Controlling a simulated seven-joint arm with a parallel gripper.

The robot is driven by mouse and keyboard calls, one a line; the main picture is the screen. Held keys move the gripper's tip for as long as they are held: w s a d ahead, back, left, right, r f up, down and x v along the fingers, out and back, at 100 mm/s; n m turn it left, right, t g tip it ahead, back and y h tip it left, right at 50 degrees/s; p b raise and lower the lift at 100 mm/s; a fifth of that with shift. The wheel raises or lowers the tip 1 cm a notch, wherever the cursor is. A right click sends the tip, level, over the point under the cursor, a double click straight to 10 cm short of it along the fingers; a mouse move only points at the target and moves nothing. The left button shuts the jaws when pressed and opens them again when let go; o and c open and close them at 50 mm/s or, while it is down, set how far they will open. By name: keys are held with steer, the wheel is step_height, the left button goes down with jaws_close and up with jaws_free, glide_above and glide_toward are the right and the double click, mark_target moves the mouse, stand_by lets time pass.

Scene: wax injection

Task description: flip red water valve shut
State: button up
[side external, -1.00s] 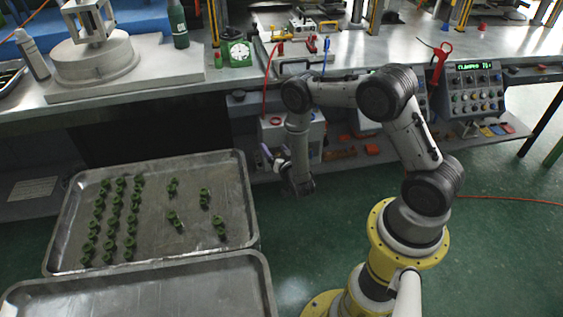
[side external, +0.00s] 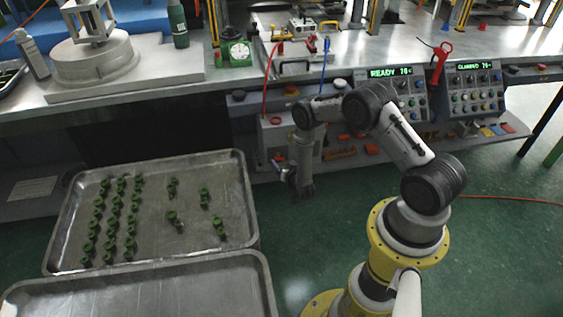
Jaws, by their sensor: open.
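Small red parts sit on the metal fixture (side external: 293,68) at the front of the bench, one by the top of the red hose (side external: 267,85) and another (side external: 311,44) to its right. They are too small for me to tell which is the red water valve or how its lever is turned. My gripper (side external: 303,195) hangs pointing down in front of the bench, well below the fixture and apart from it. It is open, and nothing shows in it.
A metal tray (side external: 240,200) with several green parts lies at the left, and an empty tray (side external: 262,280) is in front of it. Control boxes (side external: 392,90) with lit displays stand along the bench edge. A blue hose (side external: 324,65) rises beside the fixture. A green-framed dial (side external: 238,50) stands left of it.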

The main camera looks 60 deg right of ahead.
steer(key=shift+x, duration=1.35)
jaws_close()
steer(key=shift+w+a+n+g+h, duration=0.15)
steer(key=shift+n+g+h, duration=0.25)
steer(key=shift+n, duration=0.6)
jaws_free()
steer(key=v, duration=1.4)
steer(key=shift+w, duration=0.1)
